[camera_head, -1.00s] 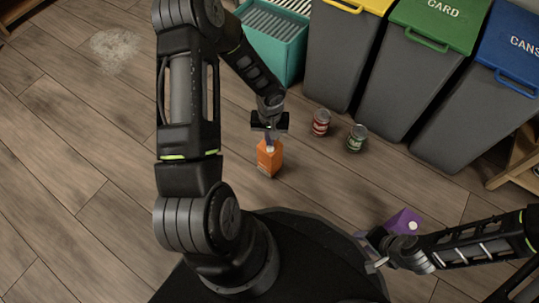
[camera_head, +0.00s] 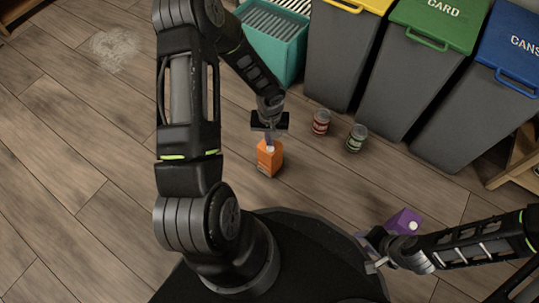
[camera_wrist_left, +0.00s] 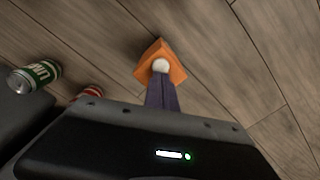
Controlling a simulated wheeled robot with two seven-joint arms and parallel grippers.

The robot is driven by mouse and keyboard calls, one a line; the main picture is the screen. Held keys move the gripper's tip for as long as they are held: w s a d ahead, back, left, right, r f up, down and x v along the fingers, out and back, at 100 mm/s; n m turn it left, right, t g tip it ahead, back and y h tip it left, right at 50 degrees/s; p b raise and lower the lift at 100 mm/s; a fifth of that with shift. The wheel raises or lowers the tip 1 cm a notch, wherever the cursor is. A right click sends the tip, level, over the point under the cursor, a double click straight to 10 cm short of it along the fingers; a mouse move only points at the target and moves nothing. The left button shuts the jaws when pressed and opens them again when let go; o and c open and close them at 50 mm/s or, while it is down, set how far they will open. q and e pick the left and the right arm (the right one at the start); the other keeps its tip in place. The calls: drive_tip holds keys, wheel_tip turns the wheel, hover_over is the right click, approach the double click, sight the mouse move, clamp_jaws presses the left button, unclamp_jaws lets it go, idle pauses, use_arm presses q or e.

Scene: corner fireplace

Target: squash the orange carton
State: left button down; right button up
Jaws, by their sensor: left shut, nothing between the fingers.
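The orange carton (camera_head: 269,158) stands upright on the wooden floor in front of my base. In the left wrist view the carton (camera_wrist_left: 160,62) shows from above, with its white cap near my fingers. My left gripper (camera_head: 269,136) is shut and empty, its fingers pointing down just above the carton top; I cannot tell whether they touch it. In the left wrist view the closed dark fingers (camera_wrist_left: 161,92) end beside the cap. My right gripper (camera_head: 374,253) is at the lower right, near a purple carton (camera_head: 405,222); its jaws are too small to judge.
A red can (camera_head: 321,122) and a green can (camera_head: 356,138) stand right of the orange carton. Grey bins with yellow, green (camera_head: 440,22) and blue lids stand behind, beside a teal crate (camera_head: 277,48).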

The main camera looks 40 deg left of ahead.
sight(270, 150)
use_arm(q)
drive_tip(key=shift+f+b, duration=1.55)
drive_tip(key=shift+f, duration=0.25)
drive_tip(key=shift+f+b, duration=0.95)
drive_tip(key=shift+f, duration=0.7)
wheel_tip(270, 150, up, 10)
drive_tip(key=p, duration=0.7)
drive_tip(key=shift+p, duration=0.3)
